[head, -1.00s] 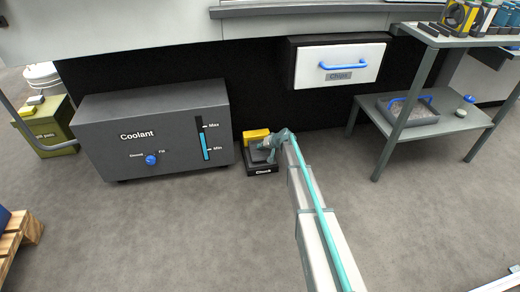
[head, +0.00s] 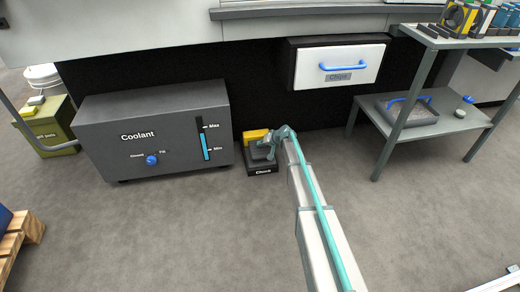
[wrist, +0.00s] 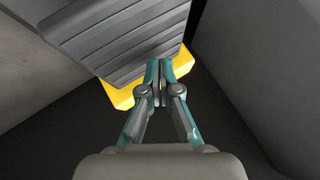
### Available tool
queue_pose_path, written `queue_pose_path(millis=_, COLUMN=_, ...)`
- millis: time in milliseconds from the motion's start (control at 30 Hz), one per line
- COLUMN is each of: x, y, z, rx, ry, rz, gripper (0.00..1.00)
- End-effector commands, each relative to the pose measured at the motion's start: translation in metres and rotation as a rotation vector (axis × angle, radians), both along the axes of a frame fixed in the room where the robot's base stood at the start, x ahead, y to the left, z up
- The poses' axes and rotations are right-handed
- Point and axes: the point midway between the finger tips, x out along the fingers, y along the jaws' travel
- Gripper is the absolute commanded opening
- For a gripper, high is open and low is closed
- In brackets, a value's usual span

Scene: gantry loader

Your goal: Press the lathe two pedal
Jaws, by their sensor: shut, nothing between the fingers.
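The pedal (head: 258,153) sits on the floor under the machine, a dark box labelled "Chuck" with a yellow guard (head: 255,135) over its back. In the wrist view its ribbed grey plate (wrist: 115,35) fills the upper left, with yellow edges (wrist: 122,97) beside it. My gripper (head: 268,150) is at the pedal, reaching in from the right. In the wrist view my gripper (wrist: 159,64) is shut and empty, its fingertips over the edge of the ribbed plate. I cannot tell whether the fingertips touch the plate, and my arm hides part of the pedal's right side.
A grey coolant tank (head: 150,130) with a blue knob stands close left of the pedal. A chip drawer (head: 338,66) with a blue handle is above and right. A grey shelf (head: 425,122) holding a tray stands further right. The front floor is mostly clear.

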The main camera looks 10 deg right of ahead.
Motion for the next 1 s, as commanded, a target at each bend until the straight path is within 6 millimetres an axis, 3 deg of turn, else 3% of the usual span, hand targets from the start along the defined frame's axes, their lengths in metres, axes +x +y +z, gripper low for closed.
queue_pose_path(millis=633, x=0.000, y=0.000, z=0.048, rx=0.000, ry=0.000, rz=0.000, gripper=0.00)
queue_pose_path(millis=1000, x=0.000, y=0.000, z=0.050, rx=0.000, ry=0.000, rz=0.000, gripper=0.00)
